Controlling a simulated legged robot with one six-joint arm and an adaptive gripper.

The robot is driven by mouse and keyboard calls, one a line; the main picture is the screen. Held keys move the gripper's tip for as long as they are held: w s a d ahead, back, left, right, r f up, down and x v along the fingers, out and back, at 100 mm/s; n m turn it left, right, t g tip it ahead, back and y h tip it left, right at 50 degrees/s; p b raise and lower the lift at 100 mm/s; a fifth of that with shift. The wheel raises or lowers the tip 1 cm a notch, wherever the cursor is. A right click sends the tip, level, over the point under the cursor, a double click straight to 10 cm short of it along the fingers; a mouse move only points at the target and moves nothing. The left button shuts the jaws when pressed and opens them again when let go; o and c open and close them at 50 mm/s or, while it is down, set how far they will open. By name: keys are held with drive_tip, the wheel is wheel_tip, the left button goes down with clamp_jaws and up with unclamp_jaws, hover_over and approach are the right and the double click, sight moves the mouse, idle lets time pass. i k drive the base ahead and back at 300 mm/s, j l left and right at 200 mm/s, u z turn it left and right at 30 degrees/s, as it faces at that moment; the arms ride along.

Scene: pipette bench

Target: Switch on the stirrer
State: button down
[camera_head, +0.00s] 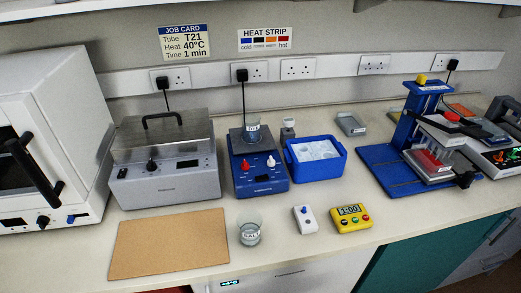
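The stirrer (259,179) is a blue bench unit in the middle of the bench, with a dark top plate. A beaker (253,132) with bluish contents and a white label stands on that plate. The front panel has a red knob (245,164) on the left and a white knob (271,161) on the right, with small markings below too small to read. A black plug (242,75) sits in the wall socket above, with a cable down behind the stirrer. I cannot make out my gripper in this view.
A grey lidded bath (177,186) stands left of the stirrer, and a blue ice tub (340,163) stands right. In front are a cork mat (150,250), a glass beaker (249,235), a small white device (305,222) and a yellow timer (351,225). A blue stand (385,178) is farther right.

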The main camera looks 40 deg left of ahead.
sight(265, 177)
drive_tip(key=u, duration=1.6)
drive_tip(key=i, duration=0.4)
